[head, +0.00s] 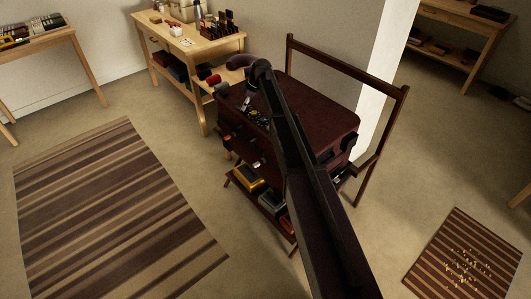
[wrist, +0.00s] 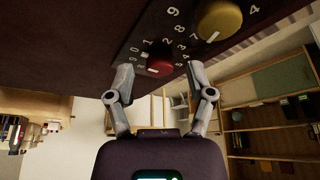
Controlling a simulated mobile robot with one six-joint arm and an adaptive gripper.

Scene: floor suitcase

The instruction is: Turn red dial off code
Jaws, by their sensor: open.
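The dark maroon suitcase (head: 318,102) stands on a low rack in the head view, and its dial face (wrist: 120,40) fills the top of the wrist view. The red dial (wrist: 160,61) is on this face, ringed by white digits, with a small white mark near its lower left edge; the exact digit it points to is unclear. A yellow dial (wrist: 217,20) sits to its upper right. My gripper (wrist: 158,72) is open, with one finger on each side of the red dial. I cannot tell whether the fingers touch it. My arm hides part of the suitcase in the head view.
A wooden table (head: 222,46) with small objects stands behind the suitcase. The rack's tall wooden frame (head: 385,135) rises behind and right. A striped rug (head: 110,215) lies left and a smaller mat (head: 470,255) right.

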